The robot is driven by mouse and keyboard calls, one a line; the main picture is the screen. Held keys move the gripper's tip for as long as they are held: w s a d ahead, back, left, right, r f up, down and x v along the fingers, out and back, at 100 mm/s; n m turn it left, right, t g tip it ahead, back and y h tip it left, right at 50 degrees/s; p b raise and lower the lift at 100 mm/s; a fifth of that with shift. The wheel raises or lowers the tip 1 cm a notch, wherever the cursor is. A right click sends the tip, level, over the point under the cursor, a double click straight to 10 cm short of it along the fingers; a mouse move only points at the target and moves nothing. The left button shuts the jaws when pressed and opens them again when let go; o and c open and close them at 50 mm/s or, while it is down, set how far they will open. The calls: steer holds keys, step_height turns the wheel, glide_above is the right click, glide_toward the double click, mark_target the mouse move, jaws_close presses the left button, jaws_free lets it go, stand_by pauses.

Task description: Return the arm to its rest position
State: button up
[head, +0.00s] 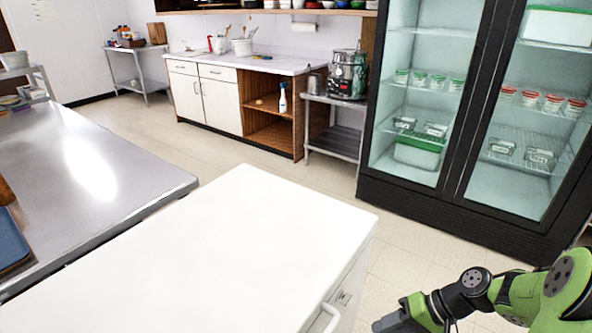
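My arm, green with dark joints, shows at the lower right of the head view. It is bent, with its end pointing left and down. My gripper (392,321) is at the bottom edge, dark grey, and partly cut off by the frame. It is just right of the white cabinet's front and appears apart from it. I cannot tell whether its fingers are open or shut. No held thing shows.
A white-topped cabinet (215,250) with a handle fills the lower middle; its top is bare. A steel table (85,170) is at left. A glass-door fridge (440,193) stands at right. Open floor (245,152) lies between them and the back counter (260,62).

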steer(key=s+a+r+n+t+h, duration=0.1)
steer(key=s+a+r+t+h, duration=0.2)
steer(key=s+r, duration=0.55)
steer(key=s+a+r+n+t+h, duration=0.1)
steer(key=s+a+r+t+h, duration=0.15)
steer(key=s+r+h, duration=0.5)
step_height(320, 180, up, 16)
steer(key=y+p, duration=0.1)
steer(key=p, duration=1.2)
steer(key=shift+f+g+y+p, duration=0.2)
steer(key=shift+g+y+p, duration=0.15)
steer(key=shift+g, duration=0.1)
steer(key=shift+s, duration=0.15)
